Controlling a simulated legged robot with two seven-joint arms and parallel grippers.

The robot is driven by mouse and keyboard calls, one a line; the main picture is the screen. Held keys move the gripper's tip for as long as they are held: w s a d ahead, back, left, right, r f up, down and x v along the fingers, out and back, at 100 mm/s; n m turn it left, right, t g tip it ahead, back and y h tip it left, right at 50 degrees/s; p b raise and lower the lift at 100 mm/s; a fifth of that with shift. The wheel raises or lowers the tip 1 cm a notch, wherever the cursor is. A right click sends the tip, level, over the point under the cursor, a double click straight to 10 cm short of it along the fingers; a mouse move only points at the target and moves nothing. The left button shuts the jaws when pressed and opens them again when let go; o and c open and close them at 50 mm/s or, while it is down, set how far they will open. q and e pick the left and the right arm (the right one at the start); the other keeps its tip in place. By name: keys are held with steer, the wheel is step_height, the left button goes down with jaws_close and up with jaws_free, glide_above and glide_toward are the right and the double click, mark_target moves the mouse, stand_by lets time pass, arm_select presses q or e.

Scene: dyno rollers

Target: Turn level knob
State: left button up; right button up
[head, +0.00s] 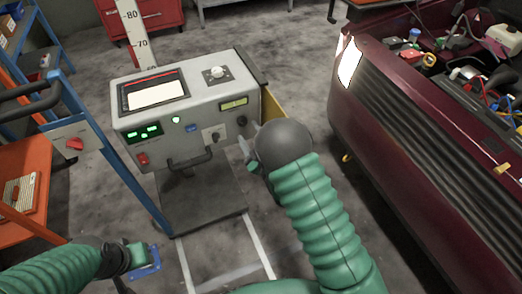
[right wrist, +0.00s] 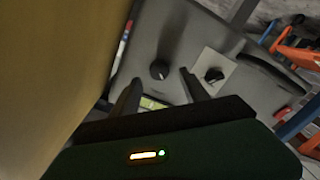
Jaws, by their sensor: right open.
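The grey machine (head: 190,100) carries two dark knobs on its front. One round black knob (head: 241,121) is at the right, below a yellow-green display (head: 233,103); in the right wrist view this knob (right wrist: 159,69) appears ahead of and between the fingertips. The other knob (head: 215,136) sits on a pale plate, and it also shows in the right wrist view (right wrist: 213,75) beside the right-hand finger. I cannot read which is the level knob. My right gripper (head: 249,146) is open and empty, close to the panel. My left gripper (head: 148,259) is low at left; its jaw state is unclear.
A black handle (head: 190,160) sticks out below the panel. A dark red car (head: 420,150) with its engine bay open stands at right. A blue-framed cart (head: 110,150) with orange shelves is at left.

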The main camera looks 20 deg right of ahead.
steer(key=s+p, duration=0.1)
steer(key=s, duration=1.2)
steer(key=shift+d+r, duration=0.2)
steer(key=shift+d, duration=0.2)
